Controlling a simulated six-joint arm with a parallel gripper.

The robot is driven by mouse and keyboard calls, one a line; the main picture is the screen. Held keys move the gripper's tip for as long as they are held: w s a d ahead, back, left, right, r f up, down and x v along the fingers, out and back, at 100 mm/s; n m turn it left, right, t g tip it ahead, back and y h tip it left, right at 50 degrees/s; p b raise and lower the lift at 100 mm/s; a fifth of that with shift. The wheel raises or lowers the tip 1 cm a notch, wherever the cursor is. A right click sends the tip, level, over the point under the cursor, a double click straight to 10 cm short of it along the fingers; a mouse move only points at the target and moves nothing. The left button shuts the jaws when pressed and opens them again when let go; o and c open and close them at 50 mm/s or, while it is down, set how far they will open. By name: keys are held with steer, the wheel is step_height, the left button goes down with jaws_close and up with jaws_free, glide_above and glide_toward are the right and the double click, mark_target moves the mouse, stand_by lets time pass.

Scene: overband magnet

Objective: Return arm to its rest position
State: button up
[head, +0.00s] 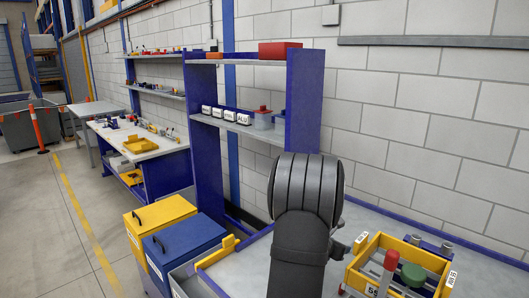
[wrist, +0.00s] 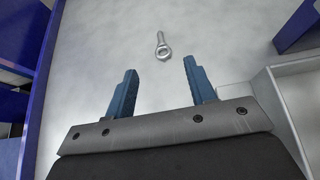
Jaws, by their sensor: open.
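My gripper (wrist: 160,72) is open and empty in the wrist view, its two blue fingers spread apart over a light grey surface (wrist: 90,60). A small silver eye bolt (wrist: 163,47) lies on this surface beyond the fingertips, roughly in line with the gap between them and apart from both. In the head view my dark arm stands in the middle foreground, and my gripper is hidden behind it.
A yellow bin (head: 437,262) with red and green pieces stands right of my arm. Left are a yellow box (head: 160,215), a blue box (head: 187,245) and a grey tray (head: 190,278). A blue shelf (head: 303,100) stands behind. A pale tray edge (wrist: 290,68) lies at right in the wrist view.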

steer(key=v, duration=0.7)
steer(key=x, duration=1.7)
steer(key=shift+w+d+f, duration=0.1)
steer(key=shift+d, duration=0.1)
step_height(320, 180, up, 6)
steer(key=shift+w+r, duration=0.1)
steer(key=shift+r, duration=0.05)
steer(key=shift+d+r, duration=0.1)
steer(key=shift+r, duration=0.2)
steer(key=shift+w+d, duration=0.1)
steer(key=shift+d, duration=0.05)
steer(key=shift+s+d+r+m+g, duration=0.2)
steer(key=shift+d+m+g, duration=0.2)
steer(key=shift+m+g, duration=1.35)
steer(key=shift+s+d+r+m+g, duration=0.15)
steer(key=shift+s+d+m+g, duration=0.2)
steer(key=shift+m+g, duration=1.4)
steer(key=shift+s+d+r+m+g, duration=0.15)
steer(key=shift+d+m+g, duration=0.3)
steer(key=shift+m+g, duration=1.3)
steer(key=shift+m, duration=0.35)
